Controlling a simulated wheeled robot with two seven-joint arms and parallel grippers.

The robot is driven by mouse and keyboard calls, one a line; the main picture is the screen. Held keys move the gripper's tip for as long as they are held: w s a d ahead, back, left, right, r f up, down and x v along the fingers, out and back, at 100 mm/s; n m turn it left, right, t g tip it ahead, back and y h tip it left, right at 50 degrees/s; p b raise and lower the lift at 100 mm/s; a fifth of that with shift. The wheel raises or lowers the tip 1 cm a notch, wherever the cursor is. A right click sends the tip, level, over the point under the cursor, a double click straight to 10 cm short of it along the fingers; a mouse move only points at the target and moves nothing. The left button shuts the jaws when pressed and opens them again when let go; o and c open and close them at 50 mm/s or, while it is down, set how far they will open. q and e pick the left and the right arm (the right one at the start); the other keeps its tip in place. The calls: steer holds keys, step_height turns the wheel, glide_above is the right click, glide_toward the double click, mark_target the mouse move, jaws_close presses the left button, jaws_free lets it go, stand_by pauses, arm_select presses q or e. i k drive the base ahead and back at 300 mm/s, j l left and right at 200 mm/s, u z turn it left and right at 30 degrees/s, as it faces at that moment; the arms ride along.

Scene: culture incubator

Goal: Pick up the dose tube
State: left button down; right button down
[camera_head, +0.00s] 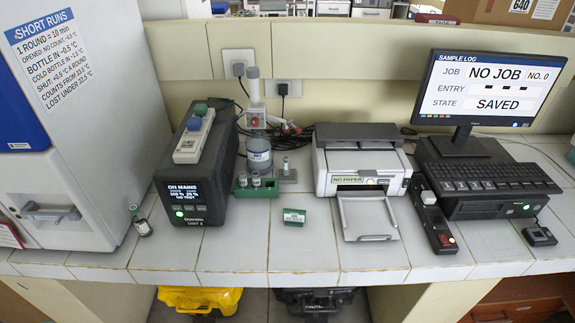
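I cannot tell for sure which thing is the dose tube. A small clear tube (285,167) stands upright on a grey base just right of the dispenser-like stand. A green rack (248,192) in front of that stand holds small tubes (256,179) with pale tops. Neither of my grippers is in view.
A black power unit (213,188) reading "ON MAINS" stands left of the rack. A small green box (294,216) lies in front. A printer (363,160) marked "NO PAPER", a monitor (490,88) and a keyboard (492,171) fill the right. The front tiles are mostly clear.

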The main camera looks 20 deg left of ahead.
mark_target(286, 159)
steer(key=i+l+u, duration=0.1)
steer(key=l, duration=0.2)
steer(key=i+l+u, duration=0.2)
steer(key=i+l, duration=0.15)
steer(key=l, duration=0.25)
steer(key=i+l+u, duration=0.1)
steer(key=l, duration=0.25)
